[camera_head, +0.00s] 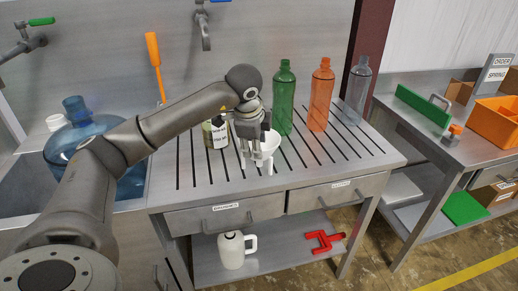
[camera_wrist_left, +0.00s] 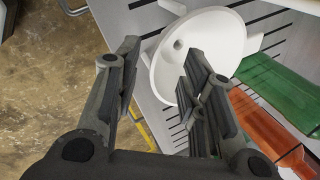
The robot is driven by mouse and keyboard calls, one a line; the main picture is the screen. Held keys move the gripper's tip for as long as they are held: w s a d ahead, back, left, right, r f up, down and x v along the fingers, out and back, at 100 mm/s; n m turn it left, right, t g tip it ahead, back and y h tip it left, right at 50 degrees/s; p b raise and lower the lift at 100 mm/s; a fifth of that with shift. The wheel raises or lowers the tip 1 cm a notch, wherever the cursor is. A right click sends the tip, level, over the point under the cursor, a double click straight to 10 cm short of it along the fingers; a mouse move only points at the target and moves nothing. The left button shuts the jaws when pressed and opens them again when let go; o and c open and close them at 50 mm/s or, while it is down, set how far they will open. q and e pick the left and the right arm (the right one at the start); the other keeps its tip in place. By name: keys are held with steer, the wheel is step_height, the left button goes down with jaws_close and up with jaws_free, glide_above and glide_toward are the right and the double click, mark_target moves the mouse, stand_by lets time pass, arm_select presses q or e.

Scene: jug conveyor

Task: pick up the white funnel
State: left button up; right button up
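The white funnel (camera_head: 270,146) stands on the slatted metal worktop in the head view, bowl up, partly hidden by my left gripper (camera_head: 247,155). In the left wrist view the funnel (camera_wrist_left: 218,38) fills the upper middle, showing its wide bowl and centre hole. My left gripper (camera_wrist_left: 160,90) is open there, its fingers well apart. One finger is left of the bowl's rim, and the other overlaps the bowl in the picture. I cannot tell whether either finger touches it. My right gripper is in neither view.
Green (camera_head: 283,98), orange (camera_head: 321,95) and clear (camera_head: 357,88) bottles stand behind and right of the funnel. A labelled jar (camera_head: 217,133) is close behind the gripper. A big blue jug (camera_head: 85,130) is at the left. The worktop's right front is clear.

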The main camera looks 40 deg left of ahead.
arm_select(q)
steer(key=p+x, duration=0.1)
steer(key=x, duration=0.3)
steer(key=shift+w+a+f+p, duration=0.1)
steer(key=shift+w+p, duration=0.05)
steer(key=shift+p, duration=0.2)
steer(key=shift+w+a+f, duration=0.1)
steer(key=shift+w+f, duration=0.05)
steer(key=shift+f, duration=0.3)
steer(key=shift+r, duration=0.1)
jaws_close()
